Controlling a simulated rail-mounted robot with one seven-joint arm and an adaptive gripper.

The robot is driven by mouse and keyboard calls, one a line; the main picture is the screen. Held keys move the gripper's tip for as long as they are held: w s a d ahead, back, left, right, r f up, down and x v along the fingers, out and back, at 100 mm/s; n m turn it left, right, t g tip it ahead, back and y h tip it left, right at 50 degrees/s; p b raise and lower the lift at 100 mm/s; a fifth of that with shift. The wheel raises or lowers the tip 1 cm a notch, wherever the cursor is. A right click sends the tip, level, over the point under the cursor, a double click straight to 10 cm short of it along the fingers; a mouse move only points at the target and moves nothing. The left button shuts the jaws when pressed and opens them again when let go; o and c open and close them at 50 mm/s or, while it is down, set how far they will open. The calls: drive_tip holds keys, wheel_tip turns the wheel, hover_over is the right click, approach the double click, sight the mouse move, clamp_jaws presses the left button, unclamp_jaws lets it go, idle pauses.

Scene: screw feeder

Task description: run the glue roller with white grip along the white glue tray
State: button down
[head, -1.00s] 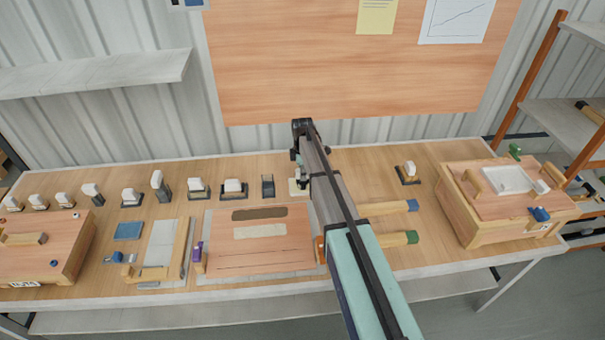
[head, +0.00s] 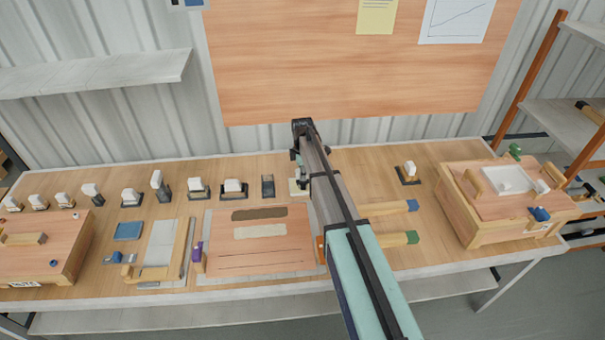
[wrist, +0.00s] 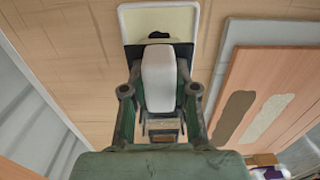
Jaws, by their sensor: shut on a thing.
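In the wrist view, the white grip (wrist: 159,78) of the glue roller stands between the fingers of my gripper (wrist: 160,92), which is shut on it. The glue tray (wrist: 127,22) lies just beyond, with a white rim and a cream inside. A dark part of the roller shows over the tray; I cannot tell whether it touches the glue. In the head view my gripper (head: 298,168) is at the back of the bench, beside the tray (head: 293,188). My arm hides much of the tray and the roller there.
A wooden board (head: 260,262) with dark and pale patches lies in front. Several white-gripped tools stand in a row to the left, including one (head: 233,186). Two wooden-handled tools (head: 390,208) lie right of my arm. A wooden box (head: 462,220) stands at the right.

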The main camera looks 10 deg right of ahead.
drive_tip(key=shift+r+p, duration=1.45)
drive_tip(key=shift+r, duration=2.1)
